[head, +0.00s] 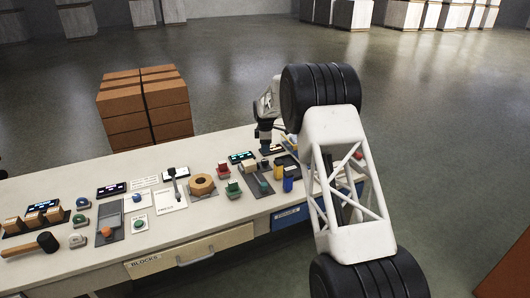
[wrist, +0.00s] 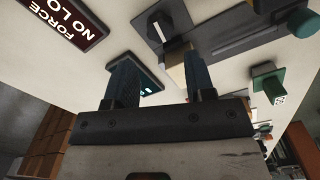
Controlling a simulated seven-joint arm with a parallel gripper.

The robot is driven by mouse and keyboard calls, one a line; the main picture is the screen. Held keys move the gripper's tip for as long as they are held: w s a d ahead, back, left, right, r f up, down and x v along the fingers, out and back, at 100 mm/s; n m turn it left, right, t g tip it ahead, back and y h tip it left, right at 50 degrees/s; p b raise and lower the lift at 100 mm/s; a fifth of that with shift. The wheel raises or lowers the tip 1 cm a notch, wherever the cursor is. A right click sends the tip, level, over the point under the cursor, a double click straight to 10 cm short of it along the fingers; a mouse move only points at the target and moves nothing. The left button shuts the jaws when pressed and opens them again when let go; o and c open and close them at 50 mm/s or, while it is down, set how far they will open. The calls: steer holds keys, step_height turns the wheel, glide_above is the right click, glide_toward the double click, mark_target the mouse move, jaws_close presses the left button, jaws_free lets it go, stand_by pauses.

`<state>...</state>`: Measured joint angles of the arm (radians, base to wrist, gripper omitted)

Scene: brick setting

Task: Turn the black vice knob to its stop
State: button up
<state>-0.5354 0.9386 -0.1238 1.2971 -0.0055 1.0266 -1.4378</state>
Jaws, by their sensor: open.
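My gripper (wrist: 160,75) is open, with its two dark fingers apart and nothing held between them. In the head view my gripper (head: 264,137) hangs low over the right part of the workbench, partly hidden by my arm. A dark, blocky piece (wrist: 162,22) on a dark slotted plate shows beyond the fingertips in the wrist view; it looks like the black vice knob, but I cannot be sure. A tan block (wrist: 177,76) shows beside the right finger. In the head view the knob is too small to tell apart.
The workbench (head: 60,192) carries several fixtures. A green knob (wrist: 302,20) and a green piece (wrist: 268,77) lie to the right in the wrist view. A dark sign (wrist: 68,18) is at upper left.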

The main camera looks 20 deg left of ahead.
mark_target(265, 160)
steer(key=n+t, duration=0.1)
steer(key=n, duration=0.2)
steer(key=s+n+t, duration=0.1)
steer(key=n, duration=0.1)
steer(key=shift+s+n+h, duration=0.1)
steer(key=shift+n+h, duration=0.2)
steer(key=shift+n, duration=0.1)
steer(key=shift+s+a+f+n+t, duration=0.1)
steer(key=shift+s+n+t, duration=0.3)
steer(key=shift+n, duration=0.65)
steer(key=shift+s+a+f+n+t, duration=0.1)
steer(key=shift+s+n+t, duration=0.3)
steer(key=shift+n, duration=0.6)
steer(key=shift+s+a+n+t, duration=0.1)
steer(key=shift+s+n+t, duration=0.3)
steer(key=shift+n, duration=0.65)
steer(key=shift+w, duration=0.15)
steer(key=shift+f, duration=0.1)
steer(key=shift+x, duration=3.85)
steer(key=shift+c, duration=0.5)
steer(key=c, duration=0.6)
steer(key=shift+o, duration=0.2)
